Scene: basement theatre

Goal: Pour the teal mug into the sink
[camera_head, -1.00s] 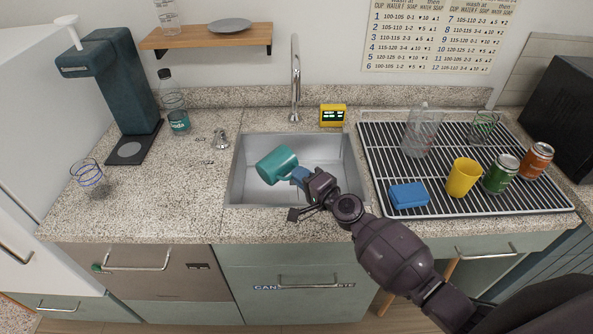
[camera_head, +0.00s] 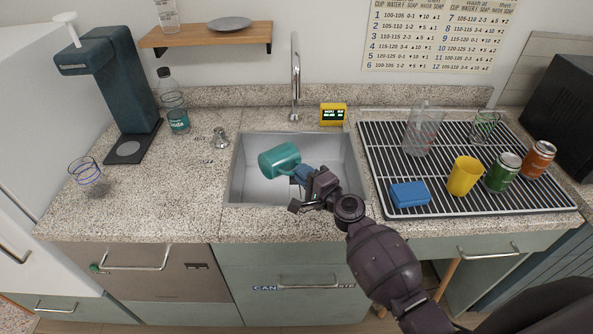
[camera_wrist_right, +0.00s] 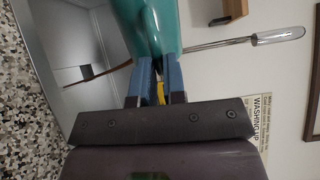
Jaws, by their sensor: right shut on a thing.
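The teal mug (camera_head: 279,160) is tipped on its side above the sink basin, its mouth end toward the left. My right gripper (camera_head: 306,179) is shut on the mug's handle side from the lower right. In the right wrist view, the blue fingers (camera_wrist_right: 154,82) close against the teal mug (camera_wrist_right: 147,25). A thin brown streak (camera_wrist_right: 98,75) runs from beside the mug toward the sink floor there. The grey metal sink (camera_head: 337,149) is below the mug. The mug's inside is hidden. My left gripper is out of view.
The tap (camera_head: 295,80) stands behind the sink, with a yellow timer (camera_head: 333,115) beside it. The drying rack (camera_head: 455,205) at right holds a yellow cup (camera_head: 464,176), cans, glasses and a blue sponge (camera_head: 409,194). A clear glass (camera_head: 86,171) and a bottle (camera_head: 174,108) stand at left.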

